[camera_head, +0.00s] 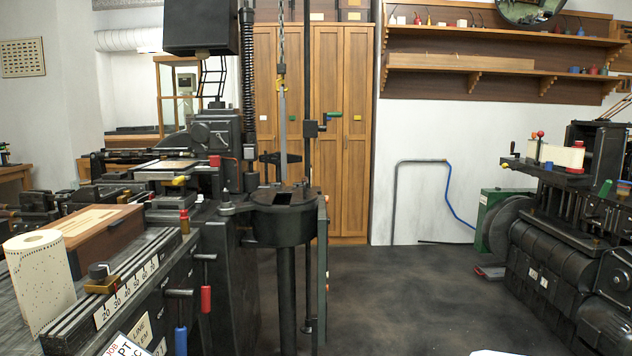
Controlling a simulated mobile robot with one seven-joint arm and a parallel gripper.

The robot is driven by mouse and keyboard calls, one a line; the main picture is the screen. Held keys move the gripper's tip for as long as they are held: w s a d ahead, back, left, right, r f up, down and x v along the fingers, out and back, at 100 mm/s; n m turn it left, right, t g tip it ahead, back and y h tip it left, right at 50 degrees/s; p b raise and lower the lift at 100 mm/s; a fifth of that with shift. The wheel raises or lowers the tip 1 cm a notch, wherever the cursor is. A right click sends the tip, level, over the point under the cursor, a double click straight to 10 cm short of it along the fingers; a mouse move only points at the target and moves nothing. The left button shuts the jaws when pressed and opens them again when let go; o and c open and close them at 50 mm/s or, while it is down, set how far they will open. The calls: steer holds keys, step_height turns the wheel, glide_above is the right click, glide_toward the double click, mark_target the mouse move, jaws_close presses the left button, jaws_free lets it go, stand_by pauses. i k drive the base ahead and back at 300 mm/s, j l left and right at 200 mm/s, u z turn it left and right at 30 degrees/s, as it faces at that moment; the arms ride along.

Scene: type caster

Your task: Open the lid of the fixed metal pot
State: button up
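A dark round metal pot (283,228) is fixed at the side of the black casting machine (232,265), near the picture's middle. Its top (303,197) looks flat, with a small dark square patch near the centre. I cannot tell which part is the lid or whether it is open. A chain (281,40) with a yellow hook (281,84) and a long grey bar (283,135) hangs above the pot. A thin dark upright rod stands just right of the bar. My gripper is not in view.
Open dark floor (390,295) lies right of the pot. Another black machine (570,265) stands at the far right. A wooden cabinet (345,150) is behind. At front left are a paper roll (38,280), a brown box (98,235), and red (206,299) and blue handles (181,340).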

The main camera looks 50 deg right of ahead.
mark_target(300, 195)
steer(key=i+l, duration=0.1)
steer(key=l, duration=0.45)
steer(key=i+l, duration=0.1)
steer(key=l, duration=0.4)
steer(key=i+l, duration=0.2)
steer(key=l, duration=0.2)
steer(key=i+l, duration=0.25)
steer(key=l, duration=0.2)
steer(key=i+l, duration=0.2)
steer(key=l, duration=0.2)
steer(key=i+l+z, duration=0.1)
steer(key=l, duration=0.3)
steer(key=i+l, duration=0.35)
